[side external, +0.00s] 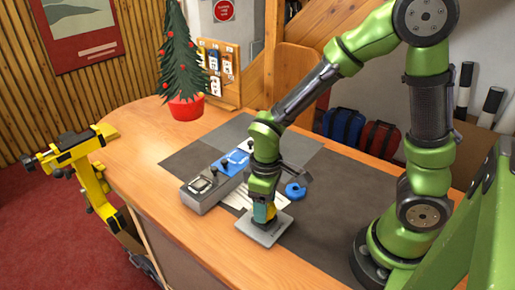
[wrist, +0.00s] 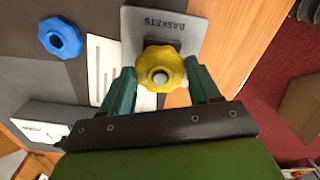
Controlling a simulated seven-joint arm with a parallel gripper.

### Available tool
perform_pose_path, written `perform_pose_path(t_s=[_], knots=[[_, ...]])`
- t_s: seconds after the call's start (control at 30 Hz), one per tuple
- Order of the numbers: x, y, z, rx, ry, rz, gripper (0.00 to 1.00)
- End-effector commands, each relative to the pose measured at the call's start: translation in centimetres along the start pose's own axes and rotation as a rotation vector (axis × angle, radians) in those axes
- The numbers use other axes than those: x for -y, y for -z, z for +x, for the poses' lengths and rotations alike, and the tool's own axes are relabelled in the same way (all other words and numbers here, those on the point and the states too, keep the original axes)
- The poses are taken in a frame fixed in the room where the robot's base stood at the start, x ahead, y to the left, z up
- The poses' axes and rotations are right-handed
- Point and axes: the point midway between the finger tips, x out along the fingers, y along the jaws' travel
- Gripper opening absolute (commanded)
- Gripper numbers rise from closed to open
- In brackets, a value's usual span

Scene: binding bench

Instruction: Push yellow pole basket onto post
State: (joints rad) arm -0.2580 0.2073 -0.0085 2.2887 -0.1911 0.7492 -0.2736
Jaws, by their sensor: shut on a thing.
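The yellow pole basket (wrist: 162,66) is a lobed ring between the two teal fingers of my gripper (wrist: 158,85), which is shut on it. In the side external view my gripper (side external: 263,208) points down over the grey plate, with a little yellow showing at the fingers. The plate (wrist: 190,22) is marked BASKETS. A pale round tip, apparently the post (wrist: 160,76), shows in the basket's centre hole. How far down the post the basket sits is hidden by the fingers.
A blue basket (side external: 295,190) lies on the dark mat, also visible in the wrist view (wrist: 60,38). A white printed sheet (wrist: 98,65) lies beside the plate. A grey and blue fixture (side external: 212,188) stands left of my gripper. The wooden bench edge is near the plate.

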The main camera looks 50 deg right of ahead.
Motion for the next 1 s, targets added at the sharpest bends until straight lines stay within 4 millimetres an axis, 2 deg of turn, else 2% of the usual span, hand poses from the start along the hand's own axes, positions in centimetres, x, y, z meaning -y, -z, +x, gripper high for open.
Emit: perform_pose_path(t_s=[1.0], knots=[[0.0,0.0,0.85,0.001,0.0,0.0,0.32]])
